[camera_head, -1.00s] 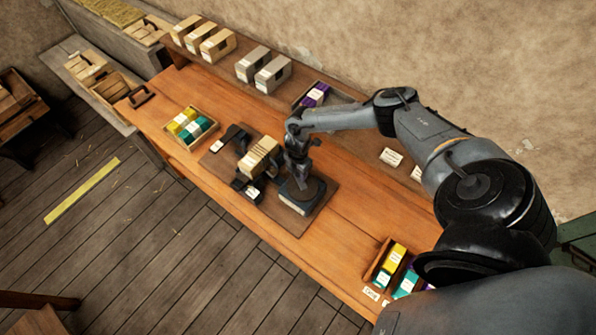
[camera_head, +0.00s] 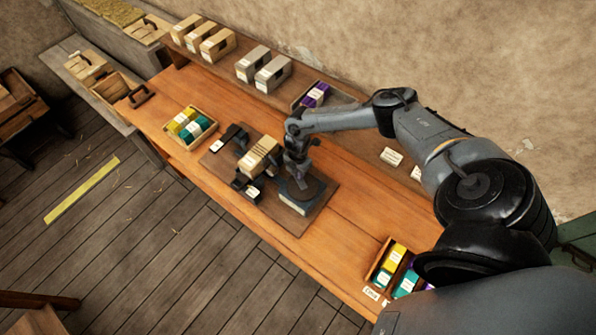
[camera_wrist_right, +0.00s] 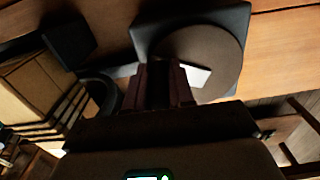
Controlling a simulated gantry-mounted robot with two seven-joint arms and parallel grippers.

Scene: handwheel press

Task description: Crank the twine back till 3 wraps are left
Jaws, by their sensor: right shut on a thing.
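A dark round wheel (camera_head: 316,187) lies flat on a dark block on the brown board of the bench. It also shows in the right wrist view (camera_wrist_right: 222,62) as a brown disc. My right gripper (camera_head: 297,176) points down at the wheel's left side. In the right wrist view its fingers (camera_wrist_right: 165,88) are shut over the near left part of the disc, on the crank. The held part is hidden between the fingers. A tan slatted stack (camera_head: 259,157) stands left of the gripper. I cannot make out the twine or count its wraps. My left gripper is out of view.
Tan and grey boxes (camera_head: 272,73) stand along the back shelf. The bench between wheel and front right box is clear.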

